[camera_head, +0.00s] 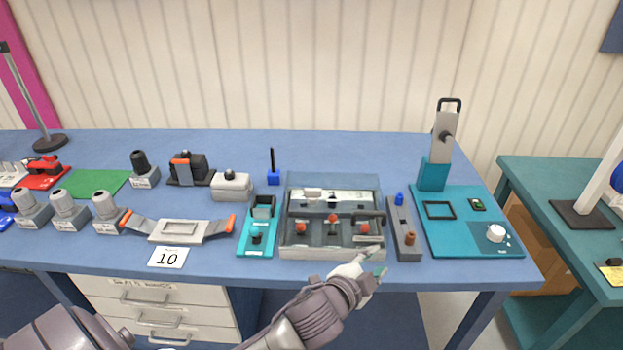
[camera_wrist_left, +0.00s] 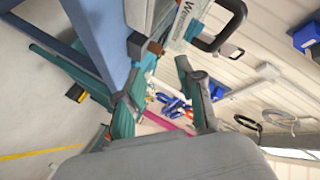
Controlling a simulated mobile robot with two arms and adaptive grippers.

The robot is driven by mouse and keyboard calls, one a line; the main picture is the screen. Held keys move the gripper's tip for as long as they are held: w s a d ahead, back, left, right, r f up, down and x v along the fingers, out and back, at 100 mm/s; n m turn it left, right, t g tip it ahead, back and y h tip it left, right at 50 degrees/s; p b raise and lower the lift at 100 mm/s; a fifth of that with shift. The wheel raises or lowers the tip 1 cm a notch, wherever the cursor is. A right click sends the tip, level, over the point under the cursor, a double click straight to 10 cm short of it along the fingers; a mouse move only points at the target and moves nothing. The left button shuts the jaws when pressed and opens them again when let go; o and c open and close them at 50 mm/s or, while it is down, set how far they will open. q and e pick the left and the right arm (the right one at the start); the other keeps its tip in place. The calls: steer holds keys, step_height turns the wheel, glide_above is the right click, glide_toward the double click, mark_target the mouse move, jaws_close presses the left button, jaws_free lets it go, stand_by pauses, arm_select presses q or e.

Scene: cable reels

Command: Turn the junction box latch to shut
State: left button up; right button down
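The grey junction box (camera_head: 288,247) with a clear cover sits at the front middle of the blue table. Several red-orange knobs show in it, and a dark handle-like bar (camera_head: 370,215) lies at its right side. I cannot tell for sure which part is the latch or how it is turned. My left gripper (camera_head: 376,261) is at the table's front edge, just in front of the box's right corner. Its two fingers stand apart in the left wrist view (camera_wrist_left: 158,85), with nothing seen held between them. My right gripper is not in view.
A grey strip (camera_head: 405,232) with blue and brown pegs stands right of the box, then a teal board (camera_head: 460,238) with an upright stand (camera_head: 443,135). A teal holder (camera_head: 255,246) stands close on the left. The table behind the box is mostly clear.

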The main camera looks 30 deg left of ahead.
arm_select(q)
steer(key=w+d+r+m+t+h, duration=0.2)
steer(key=w+d+r+m+h, duration=0.15)
steer(key=r+m, duration=0.2)
steer(key=w+d+r+m+t+h, duration=0.25)
steer(key=r+m+h, duration=0.2)
steer(key=r, duration=0.25)
step_height(320, 180, up, 5)
steer(key=m+g+y, duration=0.5)
steer(key=m+g, duration=1.2)
steer(key=m, duration=1)
glide_above(312, 189)
steer(key=s+a, duration=0.3)
steer(key=a, duration=0.2)
steer(key=p+x, duration=0.3)
steer(key=x, duration=1)
steer(key=shift+w+d+f+p, duration=0.1)
steer(key=shift+w+f+p, duration=0.15)
steer(key=shift+p, duration=0.1)
